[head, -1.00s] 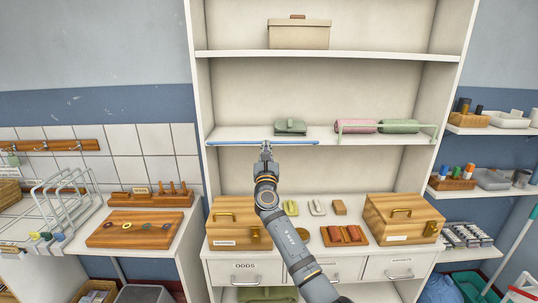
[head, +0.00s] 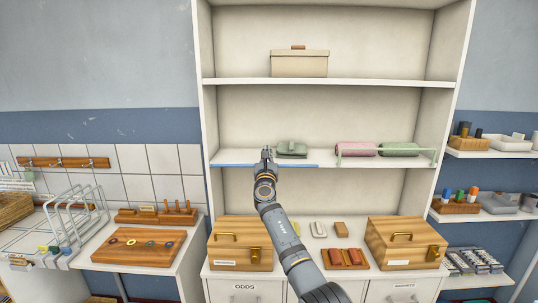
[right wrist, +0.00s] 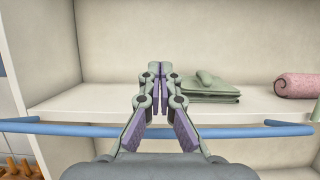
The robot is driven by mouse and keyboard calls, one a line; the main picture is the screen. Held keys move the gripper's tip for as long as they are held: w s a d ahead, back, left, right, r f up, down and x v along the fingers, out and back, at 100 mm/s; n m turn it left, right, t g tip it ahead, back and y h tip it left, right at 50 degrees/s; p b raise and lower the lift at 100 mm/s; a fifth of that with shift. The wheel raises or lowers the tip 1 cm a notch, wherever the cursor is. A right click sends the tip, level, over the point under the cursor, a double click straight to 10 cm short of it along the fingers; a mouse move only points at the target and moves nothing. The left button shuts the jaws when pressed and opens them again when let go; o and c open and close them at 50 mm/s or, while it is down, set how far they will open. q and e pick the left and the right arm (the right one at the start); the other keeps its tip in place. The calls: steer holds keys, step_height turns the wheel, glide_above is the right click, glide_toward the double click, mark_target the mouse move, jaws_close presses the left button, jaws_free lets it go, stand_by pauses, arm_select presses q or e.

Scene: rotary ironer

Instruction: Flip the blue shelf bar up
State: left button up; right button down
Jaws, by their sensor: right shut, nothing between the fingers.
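The blue shelf bar (head: 235,165) lies low along the front edge of the left half of the middle shelf in the head view. In the right wrist view the bar (right wrist: 70,129) runs across the picture, its ends bending back toward the shelf. My right gripper (head: 266,152) is shut and empty, near the middle of the bar. In the wrist view my fingers (right wrist: 157,68) pass over the bar and reach past it above the shelf, hiding its middle. I cannot tell whether they touch it. My left gripper is not in view.
A folded green cloth (head: 291,148) lies on the shelf just behind the bar. To the right, a pale raised rail (head: 387,151) stands before a pink roll (head: 356,149) and a green roll (head: 400,149). Wooden boxes (head: 243,256) stand on the counter below.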

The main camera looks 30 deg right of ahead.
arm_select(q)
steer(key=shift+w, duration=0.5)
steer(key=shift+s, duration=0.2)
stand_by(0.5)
